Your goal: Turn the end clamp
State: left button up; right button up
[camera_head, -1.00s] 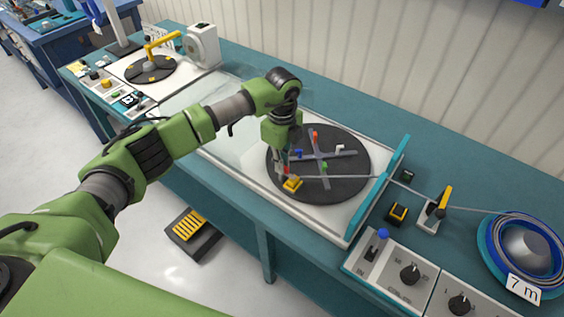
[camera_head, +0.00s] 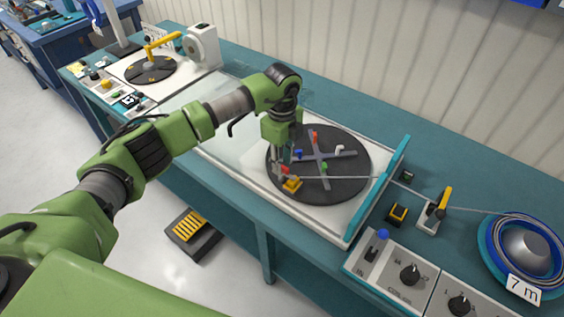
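The dark round reel plate (camera_head: 340,188) has a grey cross with small red, blue, white and green pegs. A small yellow clamp block (camera_head: 292,185), which looks like the end clamp, sits at the plate's near edge. A small red piece (camera_head: 285,170) is just behind it. A thin grey cable (camera_head: 350,178) runs from near the clamp to the right. My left gripper (camera_head: 278,170) points down at the plate's near-left edge, close beside the red piece and the clamp. Its fingers are small and partly hidden, so I cannot tell contact or opening. My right gripper is out of view.
A teal upright board (camera_head: 397,165) stands right of the plate. Beyond it are a yellow-handled device (camera_head: 437,210), a cable coil (camera_head: 525,245) marked 7 m, and control panels (camera_head: 392,275) in front. Another reel plate (camera_head: 150,70) lies at the far left.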

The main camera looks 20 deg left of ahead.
pick_arm(q)
notch_tip(320, 180, up, 11)
dwell(0.3)
dwell(0.4)
